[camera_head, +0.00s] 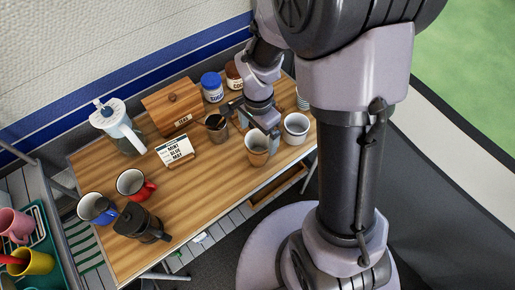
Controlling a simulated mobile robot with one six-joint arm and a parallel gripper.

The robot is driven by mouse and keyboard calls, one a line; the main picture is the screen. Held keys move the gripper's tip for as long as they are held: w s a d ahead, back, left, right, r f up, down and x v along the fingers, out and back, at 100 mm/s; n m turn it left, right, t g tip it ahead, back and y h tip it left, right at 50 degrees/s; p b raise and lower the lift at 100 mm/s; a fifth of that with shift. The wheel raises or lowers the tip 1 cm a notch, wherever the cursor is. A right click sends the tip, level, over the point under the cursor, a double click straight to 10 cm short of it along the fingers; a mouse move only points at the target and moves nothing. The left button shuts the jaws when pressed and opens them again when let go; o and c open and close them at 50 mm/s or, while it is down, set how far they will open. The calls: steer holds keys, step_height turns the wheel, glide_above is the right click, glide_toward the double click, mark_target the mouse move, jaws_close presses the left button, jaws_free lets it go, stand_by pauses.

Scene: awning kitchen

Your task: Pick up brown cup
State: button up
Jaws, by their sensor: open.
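The brown cup (257,149) stands upright near the right front edge of the wooden table (200,215). My gripper (273,138) comes down from above, at the cup's upper right side. One finger shows close by the cup's rim and partly in front of the gap towards the white cup. The gripper is open. I cannot tell whether a finger touches the cup or reaches inside it.
A white cup (296,128) stands close on the right of the brown cup. A utensil pot (216,128), a small sign (175,150) and a wooden box (172,106) stand behind and left. Red (133,184) and blue (95,208) mugs stand far left. The table's middle front is clear.

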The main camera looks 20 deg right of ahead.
step_height(320, 180, down, 3)
steer(key=shift+w+r, duration=0.1)
steer(key=shift+w, duration=0.05)
steer(key=shift+r, duration=0.2)
steer(key=shift+c, duration=0.9)
steer(key=shift+d, duration=0.1)
steer(key=c, duration=1.6)
